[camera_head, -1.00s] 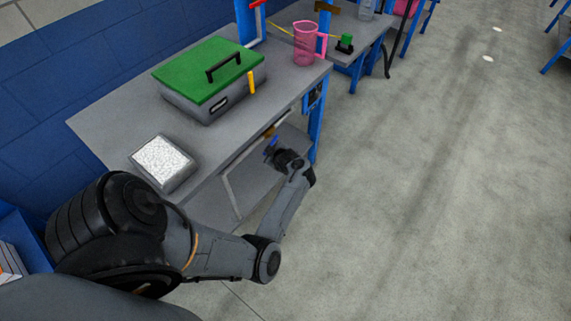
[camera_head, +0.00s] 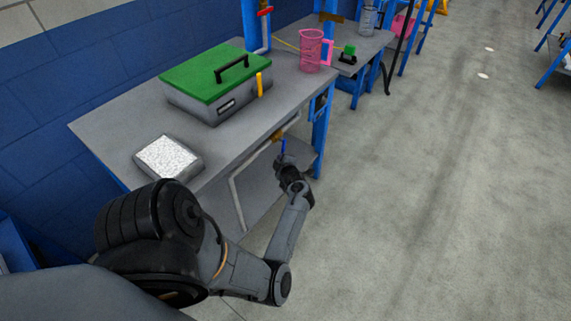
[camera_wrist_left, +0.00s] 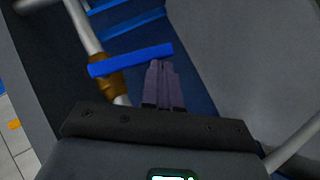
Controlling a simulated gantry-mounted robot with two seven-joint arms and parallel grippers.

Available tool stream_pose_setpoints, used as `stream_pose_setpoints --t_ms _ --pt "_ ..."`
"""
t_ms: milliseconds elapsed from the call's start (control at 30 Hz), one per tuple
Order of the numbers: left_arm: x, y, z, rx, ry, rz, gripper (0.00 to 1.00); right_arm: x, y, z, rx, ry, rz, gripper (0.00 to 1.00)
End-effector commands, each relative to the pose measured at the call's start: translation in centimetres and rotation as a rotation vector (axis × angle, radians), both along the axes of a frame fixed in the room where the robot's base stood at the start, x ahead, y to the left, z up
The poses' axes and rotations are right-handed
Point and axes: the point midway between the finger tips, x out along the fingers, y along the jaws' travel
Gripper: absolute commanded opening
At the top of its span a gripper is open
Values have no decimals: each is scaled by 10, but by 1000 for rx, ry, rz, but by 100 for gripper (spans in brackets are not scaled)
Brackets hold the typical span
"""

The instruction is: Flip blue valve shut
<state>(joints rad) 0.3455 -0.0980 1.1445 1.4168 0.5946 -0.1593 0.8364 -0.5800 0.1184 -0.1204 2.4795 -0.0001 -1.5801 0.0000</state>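The blue valve handle (camera_wrist_left: 132,60) lies crosswise to its pale pipe in the left wrist view, over a brass valve body (camera_wrist_left: 107,80). In the head view the handle (camera_head: 283,147) is a small blue bar below the bench top, beside the brass body (camera_head: 277,135). My left gripper (camera_wrist_left: 161,66) has its fingers together, with nothing visible between them. Its tips are at the lower edge of the handle's right end; I cannot tell whether they touch it. In the head view the left gripper (camera_head: 285,161) is just below the handle. My right gripper is out of view.
The pale pipe (camera_head: 238,202) runs under the front edge of the grey bench (camera_head: 113,126). On top are a green-lidded box (camera_head: 207,75), a white-topped block (camera_head: 168,156) and a pink jug (camera_head: 311,50).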

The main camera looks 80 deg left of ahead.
Motion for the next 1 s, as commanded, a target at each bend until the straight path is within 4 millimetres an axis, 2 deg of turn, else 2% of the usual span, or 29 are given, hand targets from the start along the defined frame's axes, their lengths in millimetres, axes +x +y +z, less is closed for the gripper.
stream_pose_setpoints --t_ms 300,1000 --pt "7 6 -8 -1 1 0 0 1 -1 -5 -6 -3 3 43" --pt "11 7 -10 -4 1 -4 0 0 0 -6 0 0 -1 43"
